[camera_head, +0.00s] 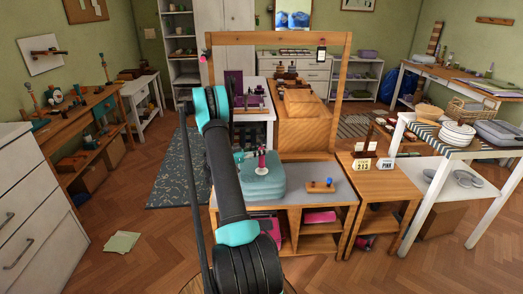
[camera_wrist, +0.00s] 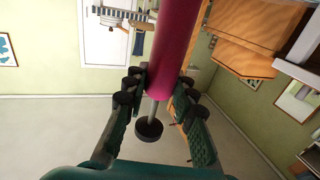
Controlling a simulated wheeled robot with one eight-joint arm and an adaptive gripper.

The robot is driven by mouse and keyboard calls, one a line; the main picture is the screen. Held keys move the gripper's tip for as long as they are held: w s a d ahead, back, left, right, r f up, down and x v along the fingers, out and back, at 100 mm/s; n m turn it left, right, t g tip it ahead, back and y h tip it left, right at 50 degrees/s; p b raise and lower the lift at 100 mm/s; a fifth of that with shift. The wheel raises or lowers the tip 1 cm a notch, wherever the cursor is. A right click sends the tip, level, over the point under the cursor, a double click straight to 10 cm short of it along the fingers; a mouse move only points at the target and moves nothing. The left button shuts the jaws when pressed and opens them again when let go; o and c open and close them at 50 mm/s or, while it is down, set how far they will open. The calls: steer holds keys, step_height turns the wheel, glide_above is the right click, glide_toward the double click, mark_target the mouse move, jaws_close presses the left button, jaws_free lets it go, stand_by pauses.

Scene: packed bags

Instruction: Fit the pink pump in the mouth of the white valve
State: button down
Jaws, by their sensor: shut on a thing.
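My gripper (camera_wrist: 158,104) is shut on the pink pump (camera_wrist: 172,50), around its upper end by the rod and dark round handle. The wrist view is upside down, so the handle is up and the barrel points down. In the head view the pump (camera_head: 262,162) stands roughly upright over the teal bag (camera_head: 262,183) on the near table, with my gripper (camera_head: 254,153) partly hidden behind my arm. The white valve cannot be made out clearly. I cannot tell whether the pump's lower end touches the bag or sits in the valve.
A small wooden block with a blue knob (camera_head: 321,186) lies right of the bag on the grey tabletop (camera_head: 343,190). A wooden frame (camera_head: 346,95) rises behind. Signs (camera_head: 362,164) stand on the side table at right. My arm covers the table's left part.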

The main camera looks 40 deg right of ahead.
steer(key=shift+f, duration=0.1)
steer(key=c, duration=1.2)
jaws_free()
steer(key=shift+o, duration=0.2)
steer(key=shift+a, duration=0.1)
steer(key=v, duration=1.2)
